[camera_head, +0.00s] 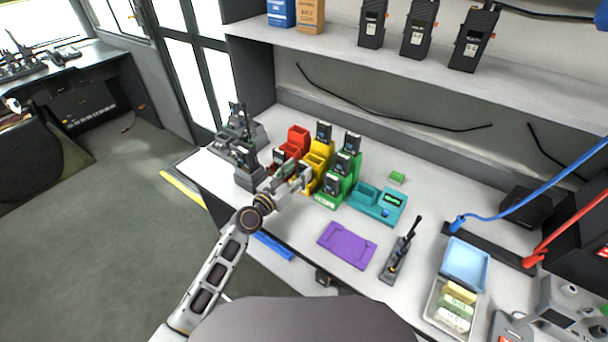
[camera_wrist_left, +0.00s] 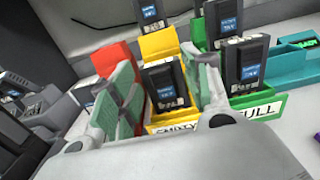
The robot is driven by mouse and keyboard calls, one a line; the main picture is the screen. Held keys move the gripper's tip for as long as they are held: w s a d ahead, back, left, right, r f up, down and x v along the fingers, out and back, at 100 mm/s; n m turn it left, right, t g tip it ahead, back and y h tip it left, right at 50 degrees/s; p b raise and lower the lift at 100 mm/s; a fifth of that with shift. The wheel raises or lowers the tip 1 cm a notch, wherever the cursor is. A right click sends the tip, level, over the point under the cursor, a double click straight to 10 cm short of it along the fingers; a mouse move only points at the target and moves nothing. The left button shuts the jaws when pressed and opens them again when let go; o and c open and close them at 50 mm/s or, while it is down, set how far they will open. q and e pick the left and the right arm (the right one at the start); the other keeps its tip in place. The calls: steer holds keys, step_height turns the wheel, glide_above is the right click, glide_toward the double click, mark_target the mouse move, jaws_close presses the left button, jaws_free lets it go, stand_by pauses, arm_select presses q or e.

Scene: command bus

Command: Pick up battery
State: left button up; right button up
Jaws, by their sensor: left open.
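Dark batteries with blue-and-white labels stand in coloured slotted holders on the bench: a red holder (camera_head: 298,134), a yellow holder (camera_head: 319,150) and a green holder (camera_head: 330,200). My left gripper (camera_head: 290,174) is open at the front of the red and yellow holders. In the left wrist view its two green-padded fingers (camera_wrist_left: 163,72) stand apart, with a battery (camera_wrist_left: 166,88) in the front yellow slot showing between them. Another battery (camera_wrist_left: 246,62) stands in the green holder to the right. Whether the fingers touch the battery cannot be told. My right gripper is out of view.
A dark grey holder (camera_head: 247,179) stands left of my gripper. A shelf (camera_head: 420,65) with radios overhangs the back. Bare bench lies around the mat.

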arm_select(q)
steer(key=shift+w+d, duration=0.15)
steer(key=shift+w, duration=0.05)
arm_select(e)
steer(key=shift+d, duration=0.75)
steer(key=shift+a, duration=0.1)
arm_select(q)
jaws_close()
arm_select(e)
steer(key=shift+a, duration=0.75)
